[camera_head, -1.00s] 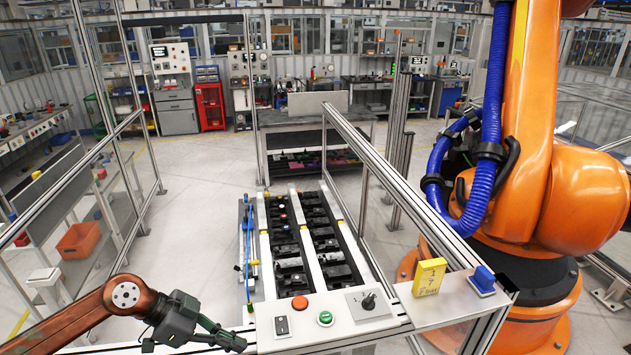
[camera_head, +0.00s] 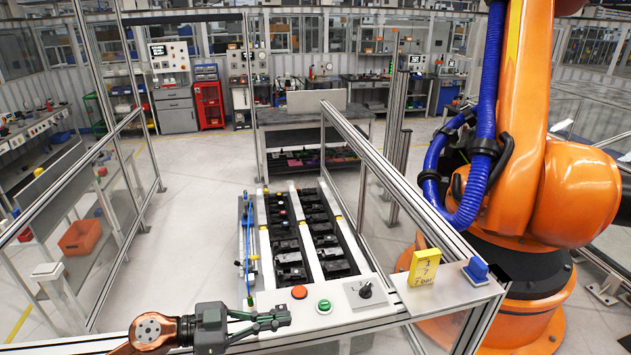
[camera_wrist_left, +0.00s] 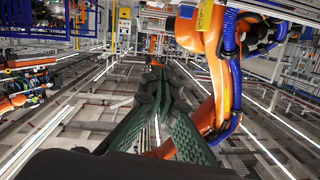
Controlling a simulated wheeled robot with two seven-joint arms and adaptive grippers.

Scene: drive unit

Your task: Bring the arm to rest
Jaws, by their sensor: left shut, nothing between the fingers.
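My left arm comes in at the bottom left of the head view. Its gripper (camera_head: 277,319) points to the right, with its dark green fingers together and nothing held. The fingers are in front of the control panel's left part, by the red button (camera_head: 299,292); whether they touch the panel I cannot tell. In the left wrist view the ribbed green fingers (camera_wrist_left: 160,82) run close together up the middle of the picture. My right gripper is in neither view.
The control panel (camera_head: 338,307) has a green button (camera_head: 324,305) and a rotary switch (camera_head: 365,290). Behind it runs a conveyor with dark parts. A yellow block (camera_head: 424,267) and a large orange robot (camera_head: 520,210) are at right. Metal frames stand left and right; floor beyond is open.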

